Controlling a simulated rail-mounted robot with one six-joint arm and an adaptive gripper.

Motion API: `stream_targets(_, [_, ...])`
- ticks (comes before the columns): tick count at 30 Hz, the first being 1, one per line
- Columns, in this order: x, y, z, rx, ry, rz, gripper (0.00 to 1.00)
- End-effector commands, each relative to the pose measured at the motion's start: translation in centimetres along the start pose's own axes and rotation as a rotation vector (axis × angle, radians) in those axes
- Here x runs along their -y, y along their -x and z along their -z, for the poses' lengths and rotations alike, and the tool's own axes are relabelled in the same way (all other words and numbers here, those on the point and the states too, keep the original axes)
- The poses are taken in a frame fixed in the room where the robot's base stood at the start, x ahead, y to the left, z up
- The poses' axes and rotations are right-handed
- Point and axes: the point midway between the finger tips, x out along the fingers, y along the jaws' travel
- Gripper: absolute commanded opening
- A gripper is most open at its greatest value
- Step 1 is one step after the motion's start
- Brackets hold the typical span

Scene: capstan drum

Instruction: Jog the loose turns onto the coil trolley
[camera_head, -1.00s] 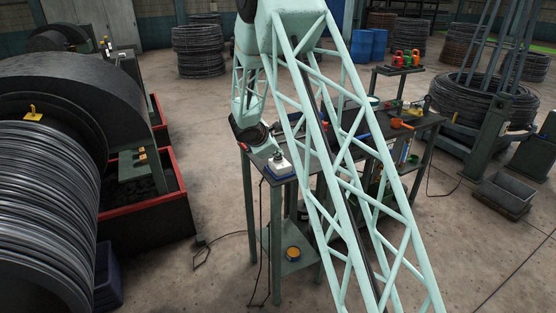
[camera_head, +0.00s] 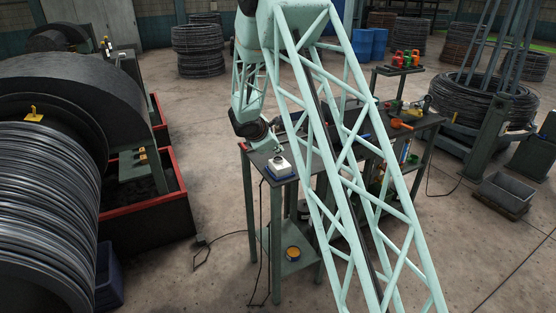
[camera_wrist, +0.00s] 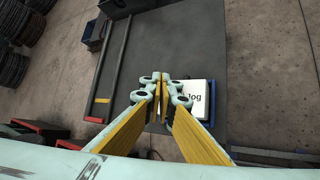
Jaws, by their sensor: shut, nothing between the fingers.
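In the head view my wrist is above the bench beside the box, with the fingertips hard to make out. Wire turns (camera_head: 45,215) wrap the big drum at left. A large coil (camera_head: 485,103) lies around slanted posts at right; I cannot tell whether this is the coil trolley.
The bench (camera_head: 262,158) carries tools, including an orange-handled one (camera_head: 401,125). A red-edged bin (camera_head: 150,212) stands by the drum. A grey box (camera_head: 505,192) is on the floor at right. Cables lie by the bench. Floor between drum and bench is mostly clear.

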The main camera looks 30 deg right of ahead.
Motion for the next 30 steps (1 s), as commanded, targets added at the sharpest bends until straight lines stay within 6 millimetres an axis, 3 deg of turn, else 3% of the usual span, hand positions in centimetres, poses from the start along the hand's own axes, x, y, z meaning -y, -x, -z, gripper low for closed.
stream_targets(16, [-1.6, 2.3, -1.6, 0.000, 0.000, 0.000, 0.00])
stream_targets(30, [-1.7, 2.4, -1.7, 0.000, 0.000, 0.001, 0.00])
